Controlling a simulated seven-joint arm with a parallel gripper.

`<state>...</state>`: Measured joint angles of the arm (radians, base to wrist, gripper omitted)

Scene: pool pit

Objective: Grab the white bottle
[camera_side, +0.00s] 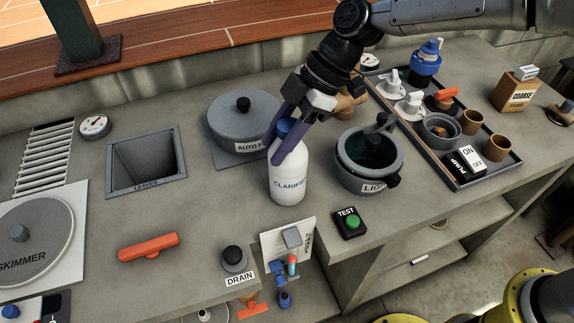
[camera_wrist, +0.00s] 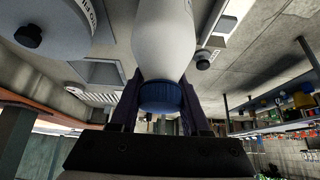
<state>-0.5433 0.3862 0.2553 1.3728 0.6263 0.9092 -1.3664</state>
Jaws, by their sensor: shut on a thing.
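The white bottle (camera_side: 288,172) has a blue cap and a label that reads "CLARIFI", the rest cut off by the curve. It is upright at the counter, between the grey "AUTO" lidded pot and the "LIGHT" pot. I cannot tell whether its base touches the counter. My gripper (camera_side: 290,140) comes from above, its purple fingers on both sides of the bottle's neck and cap, shut on it. In the wrist view the white bottle (camera_wrist: 163,40) appears upside down, its blue cap between my gripper's fingers (camera_wrist: 160,105).
The grey "AUTO" pot (camera_side: 240,122) stands close on the left, the dark "LIGHT" pot (camera_side: 368,165) close on the right. A green TEST button (camera_side: 351,222), a DRAIN knob (camera_side: 234,258) and an orange handle (camera_side: 148,247) are nearer the front. A square "LEAVES" opening (camera_side: 146,162) is further left.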

